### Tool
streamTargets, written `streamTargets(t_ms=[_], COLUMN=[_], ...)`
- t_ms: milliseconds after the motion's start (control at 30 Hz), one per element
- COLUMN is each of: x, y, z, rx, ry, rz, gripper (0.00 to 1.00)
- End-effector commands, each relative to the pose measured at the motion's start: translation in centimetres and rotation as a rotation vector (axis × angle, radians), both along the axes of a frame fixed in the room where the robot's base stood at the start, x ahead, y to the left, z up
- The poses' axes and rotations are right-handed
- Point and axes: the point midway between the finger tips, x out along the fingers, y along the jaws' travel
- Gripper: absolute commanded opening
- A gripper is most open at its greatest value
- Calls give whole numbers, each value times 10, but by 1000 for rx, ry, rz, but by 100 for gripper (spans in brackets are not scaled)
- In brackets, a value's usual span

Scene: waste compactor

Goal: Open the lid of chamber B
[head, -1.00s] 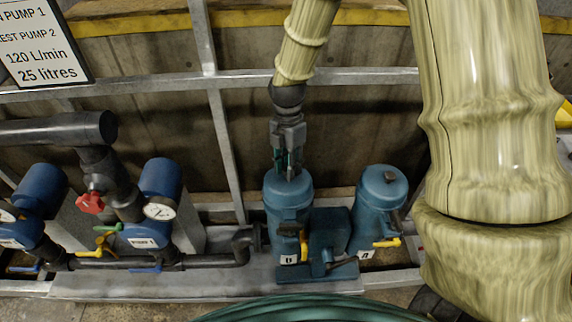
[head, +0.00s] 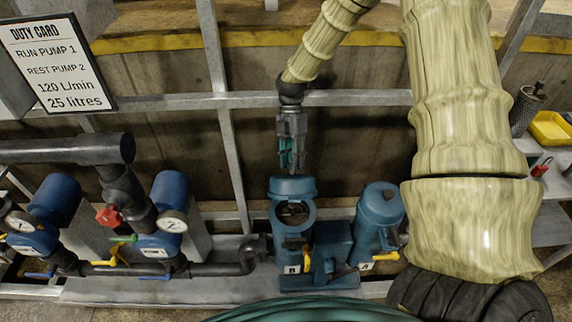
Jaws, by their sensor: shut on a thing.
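Chamber B (head: 292,238) is the left blue cylinder, with a plate that reads B at its foot. Its round mouth is uncovered and shows a dark inside. Its blue lid (head: 292,187) stands above and behind the mouth, clear of the front rim. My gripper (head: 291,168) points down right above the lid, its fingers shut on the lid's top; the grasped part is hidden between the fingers.
Chamber A (head: 380,215), its lid closed, stands to the right. A dark blue block (head: 330,245) sits between the chambers. Blue pumps with gauges (head: 172,222) and pipes stand left. A metal frame rail (head: 350,98) crosses behind. A green ring (head: 300,307) is in front.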

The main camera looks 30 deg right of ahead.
Motion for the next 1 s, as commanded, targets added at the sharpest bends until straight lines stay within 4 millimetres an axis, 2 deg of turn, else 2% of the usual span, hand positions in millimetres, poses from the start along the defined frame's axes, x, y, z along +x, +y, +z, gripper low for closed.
streamTargets(t_ms=[100, 367, 1000], x=[11, 25, 29], y=[-9, -18, -20], z=[-2, -5, -7], rx=[-3, -3, -3], ry=[-7, -6, -2], rz=[-4, -4, -3], gripper=[0, 0, 0])
